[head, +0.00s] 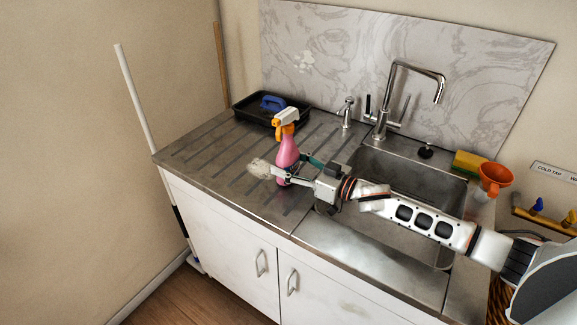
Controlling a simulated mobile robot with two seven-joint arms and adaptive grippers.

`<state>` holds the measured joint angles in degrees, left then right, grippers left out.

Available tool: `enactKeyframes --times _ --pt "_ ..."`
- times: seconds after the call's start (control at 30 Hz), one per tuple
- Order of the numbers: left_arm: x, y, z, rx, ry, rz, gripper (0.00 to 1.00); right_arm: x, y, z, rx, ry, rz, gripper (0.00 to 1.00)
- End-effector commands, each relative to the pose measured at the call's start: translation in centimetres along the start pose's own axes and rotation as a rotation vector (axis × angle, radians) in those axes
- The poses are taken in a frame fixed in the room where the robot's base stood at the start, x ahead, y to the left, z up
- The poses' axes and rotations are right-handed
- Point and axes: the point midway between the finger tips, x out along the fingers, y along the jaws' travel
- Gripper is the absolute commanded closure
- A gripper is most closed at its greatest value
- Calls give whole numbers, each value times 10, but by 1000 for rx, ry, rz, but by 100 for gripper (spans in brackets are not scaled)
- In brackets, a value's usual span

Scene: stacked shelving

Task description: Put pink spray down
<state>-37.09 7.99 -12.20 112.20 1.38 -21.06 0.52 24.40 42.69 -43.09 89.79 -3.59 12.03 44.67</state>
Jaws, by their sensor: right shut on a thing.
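The pink spray bottle (287,153) has a white and orange trigger head. It stands upright on, or just above, the grooved metal drainboard (205,165), left of the sink; I cannot tell whether its base touches. My right gripper (284,173) reaches in from the right and is shut on the lower part of the bottle. The fingers hide part of the bottle's base. My left gripper is not in view.
A black tray (243,112) with a blue-handled item (273,102) sits behind the bottle. The drainboard's left part is clear.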

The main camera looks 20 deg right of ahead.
Motion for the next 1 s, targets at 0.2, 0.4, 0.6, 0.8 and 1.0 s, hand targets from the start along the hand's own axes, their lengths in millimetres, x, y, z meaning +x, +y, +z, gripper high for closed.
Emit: enactKeyframes --times 0.2,0.4,0.6,0.8,1.0 --pt "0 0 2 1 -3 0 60 1 0 3 0 6 -1 84" --pt "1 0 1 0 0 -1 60 1 0 6 0 5 -1 84" --pt "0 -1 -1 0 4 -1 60 0 0 8 0 1 0 29" --pt "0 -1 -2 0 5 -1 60 0 0 7 0 1 0 29" --pt "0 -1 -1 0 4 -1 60 -12 1 7 0 -2 1 29"
